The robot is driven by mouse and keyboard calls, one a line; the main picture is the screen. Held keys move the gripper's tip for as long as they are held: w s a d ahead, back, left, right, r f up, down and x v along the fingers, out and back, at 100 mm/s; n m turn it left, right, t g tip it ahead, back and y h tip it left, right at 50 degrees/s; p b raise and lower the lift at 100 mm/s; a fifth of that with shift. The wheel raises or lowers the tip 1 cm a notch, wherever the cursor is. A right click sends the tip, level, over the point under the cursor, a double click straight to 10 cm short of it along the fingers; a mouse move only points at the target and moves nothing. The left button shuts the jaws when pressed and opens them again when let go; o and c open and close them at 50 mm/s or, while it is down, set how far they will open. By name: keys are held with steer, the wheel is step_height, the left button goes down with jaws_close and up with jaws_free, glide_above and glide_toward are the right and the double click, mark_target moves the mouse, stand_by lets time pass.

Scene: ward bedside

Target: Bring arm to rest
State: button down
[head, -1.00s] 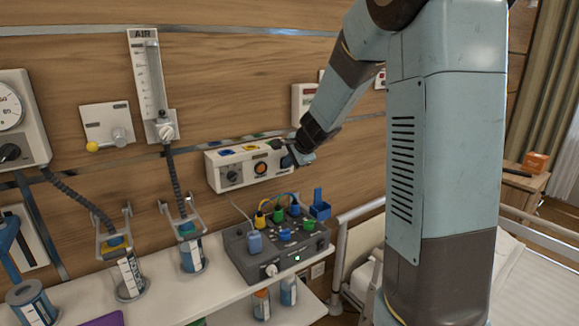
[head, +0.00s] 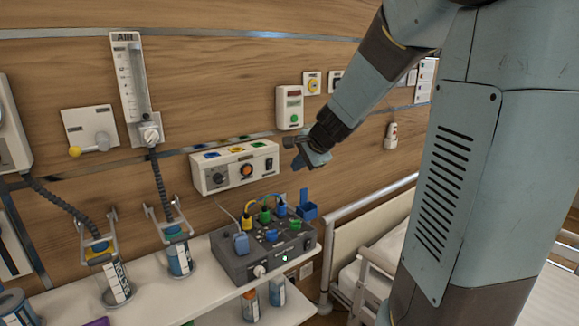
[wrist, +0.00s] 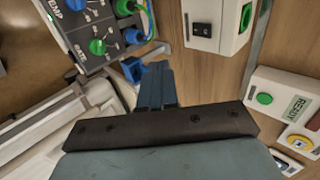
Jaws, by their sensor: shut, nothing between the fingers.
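My gripper (head: 316,160) is at the end of my raised arm, in front of the wood wall. In the head view it shows just right of the white wall box (head: 212,176), apart from it in the picture. In the wrist view its blue-grey fingers (wrist: 156,86) are together with nothing between them. Behind the fingertips in that view is a blue holder (wrist: 133,69) at the edge of the grey monitor box (wrist: 72,41).
The grey box (head: 226,262) with coloured plugs stands on a white shelf (head: 190,304), beside bottles in holders. A bed rail (head: 329,240) is at right. A wall unit with a green button (head: 289,107) is above my gripper. An AIR flowmeter (head: 131,85) hangs at left.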

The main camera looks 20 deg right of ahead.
steer(key=s+a+r+n+g+h, duration=0.1)
steer(key=s+r+n, duration=0.1)
steer(key=s+n, duration=0.5)
steer(key=s+a+r+n+g+h, duration=0.1)
steer(key=s+n, duration=0.6)
steer(key=s, duration=1.3)
steer(key=shift+a+r+g+h, duration=0.35)
steer(key=shift+a+r, duration=0.25)
steer(key=shift+r, duration=0.2)
